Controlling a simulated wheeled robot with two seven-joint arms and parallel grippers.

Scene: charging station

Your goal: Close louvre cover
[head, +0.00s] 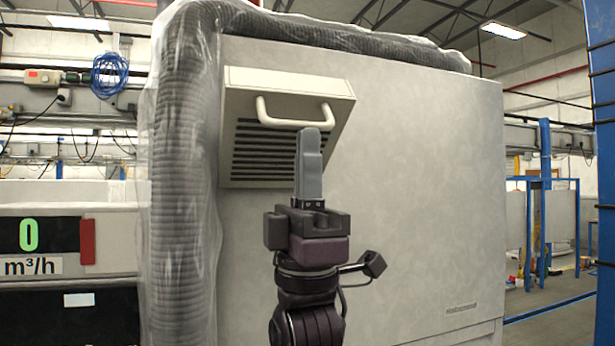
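The louvre cover (240,101) is a beige metal flap at the upper left of the large grey cabinet's front. It appears tilted out from the cabinet, with dark horizontal slots (262,150) showing below its handle. The pale bar handle (262,112) runs across the cover. My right gripper (311,135) points upward in front of the slots, its grey fingertips just below the right part of the handle. I cannot tell whether it touches the handle or cover. The fingers overlap in this view, so their opening is hidden. My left gripper is not in view.
The grey cabinet (420,180) fills the middle. A plastic-wrapped corrugated hose (182,190) runs up its left side and across its top. A display unit (45,235) stands at the left. Open floor and blue posts (545,200) lie beyond the cabinet's right side.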

